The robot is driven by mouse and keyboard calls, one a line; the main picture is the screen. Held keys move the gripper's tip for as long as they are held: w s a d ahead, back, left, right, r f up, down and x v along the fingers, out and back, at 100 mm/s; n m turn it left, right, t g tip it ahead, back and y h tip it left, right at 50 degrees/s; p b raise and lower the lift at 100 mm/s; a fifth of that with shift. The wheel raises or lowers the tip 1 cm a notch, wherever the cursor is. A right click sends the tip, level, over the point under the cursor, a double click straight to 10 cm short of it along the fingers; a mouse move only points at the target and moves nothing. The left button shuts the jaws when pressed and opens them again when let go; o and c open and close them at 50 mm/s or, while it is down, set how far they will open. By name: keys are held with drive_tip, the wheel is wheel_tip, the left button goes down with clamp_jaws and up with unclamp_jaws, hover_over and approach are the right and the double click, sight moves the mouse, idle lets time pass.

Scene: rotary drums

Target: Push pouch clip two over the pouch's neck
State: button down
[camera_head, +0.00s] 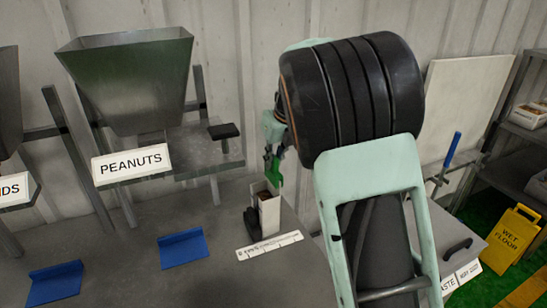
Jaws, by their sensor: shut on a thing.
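My gripper (273,149) is small in view, left of my large black arm joint, and points down. It is shut on a green piece, which looks like the pouch clip (272,168). The clip is just above a pale upright pouch (269,212) with a brown top. The pouch stands beside a dark holder (251,222) on the grey table. The clip's lower end is close to the pouch's top; I cannot tell whether they touch. The pouch's neck is too small to make out. No second clip can be told apart.
A hopper (125,80) marked PEANUTS stands behind on the left. Two blue pieces (183,248) (55,283) and a white marked strip (269,245) lie on the table (120,265). My arm hides much of the right. A yellow wet-floor sign (511,240) stands far right.

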drive_tip(key=shift+f, duration=0.1)
idle(0.3)
drive_tip(key=c, duration=1.8)
unclamp_jaws()
drive_tip(key=shift+c, duration=0.2)
drive_tip(key=v, duration=1.2)
